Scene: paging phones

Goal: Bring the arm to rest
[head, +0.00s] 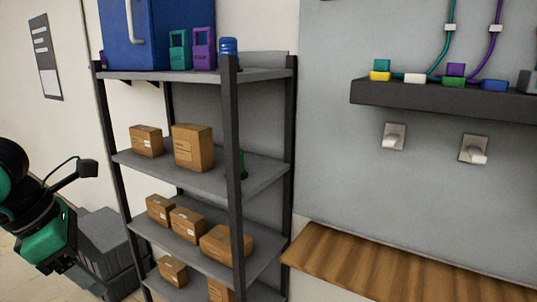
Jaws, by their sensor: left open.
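My left arm comes in at the left edge, with black joints and green panels. My left gripper (72,275) is low in the picture, left of the shelving rack and in front of the grey crates. Its jaws are small and dark against the crates; they are open, and I see nothing held between them. A small black camera on a bracket sticks out from my wrist. My right gripper is not in view.
A dark shelving rack (232,180) holds several cardboard boxes (193,147) and a blue cabinet (160,35). Grey stacked crates (105,240) stand beside it on the left. At right are a wooden bench (370,268), a dark wall shelf (440,98) and light switches (394,137).

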